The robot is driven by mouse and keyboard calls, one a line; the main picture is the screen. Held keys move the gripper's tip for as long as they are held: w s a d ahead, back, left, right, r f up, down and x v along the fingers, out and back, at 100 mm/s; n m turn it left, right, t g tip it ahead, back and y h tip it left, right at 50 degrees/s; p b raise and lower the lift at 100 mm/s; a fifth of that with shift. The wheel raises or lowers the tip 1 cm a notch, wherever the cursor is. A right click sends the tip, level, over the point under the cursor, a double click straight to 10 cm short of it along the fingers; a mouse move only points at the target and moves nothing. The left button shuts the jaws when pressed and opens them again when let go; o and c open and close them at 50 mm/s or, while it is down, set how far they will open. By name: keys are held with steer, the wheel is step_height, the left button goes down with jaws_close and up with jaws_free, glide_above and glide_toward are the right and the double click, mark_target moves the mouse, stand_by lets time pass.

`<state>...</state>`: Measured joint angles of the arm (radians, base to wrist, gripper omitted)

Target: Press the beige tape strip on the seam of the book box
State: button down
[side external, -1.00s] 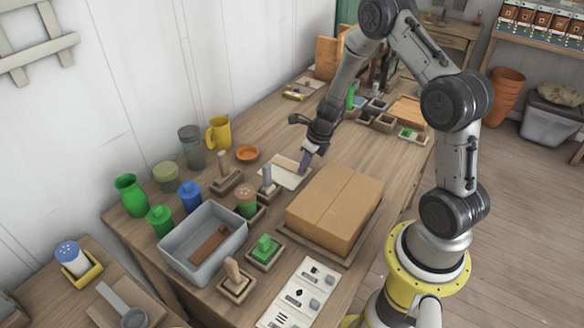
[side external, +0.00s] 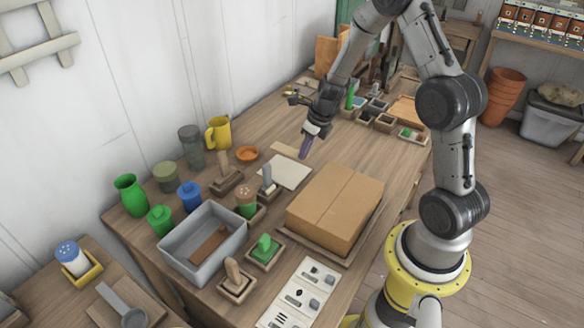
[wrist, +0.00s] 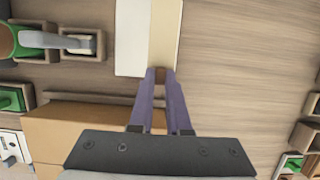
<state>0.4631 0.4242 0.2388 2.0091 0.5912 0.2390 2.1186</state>
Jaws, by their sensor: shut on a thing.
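The book box (side external: 335,205) is a closed brown carton on a wooden tray, with a seam across its top. In the wrist view part of the box (wrist: 75,125) shows at the lower left, partly hidden by my gripper's body. My gripper (side external: 304,156) is behind the box with its purple fingers pointing down. It is shut on one end of the beige tape strip (side external: 284,149). In the wrist view the strip (wrist: 165,35) extends away from my fingertips (wrist: 160,74), beside the white backing card (wrist: 131,40). The strip appears raised off the card.
A grey bin (side external: 203,243), wooden stamps in holders and green and blue jars stand left of the box. A yellow mug (side external: 219,133) and an orange dish (side external: 247,154) are farther back. The tabletop right of my gripper is mostly clear.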

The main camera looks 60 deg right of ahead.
mark_target(346, 185)
steer(key=s+r+n+y, duration=0.1)
steer(key=s+n, duration=0.1)
steer(key=n, duration=0.1)
steer(key=s+a+r+n, duration=0.1)
steer(key=s+r+n, duration=0.1)
steer(key=s+n, duration=0.1)
steer(key=s+r+n+g+y, duration=0.1)
steer(key=s+n, duration=0.1)
steer(key=n, duration=0.1)
steer(key=shift+s+a+r+n+y, duration=0.3)
steer(key=shift+s+a+r+n, duration=0.1)
steer(key=s+a+r+n+g, duration=0.2)
steer(key=s+r+n, duration=0.1)
steer(key=s+n, duration=0.4)
steer(key=shift+s+r+n+g+y, duration=0.3)
steer(key=shift+r+n+y, duration=0.1)
steer(key=shift+n, duration=0.2)
steer(key=shift+d, duration=0.1)
steer(key=shift+f, duration=3.05)
steer(key=shift+w+f, duration=0.1)
steer(key=shift+f, duration=0.4)
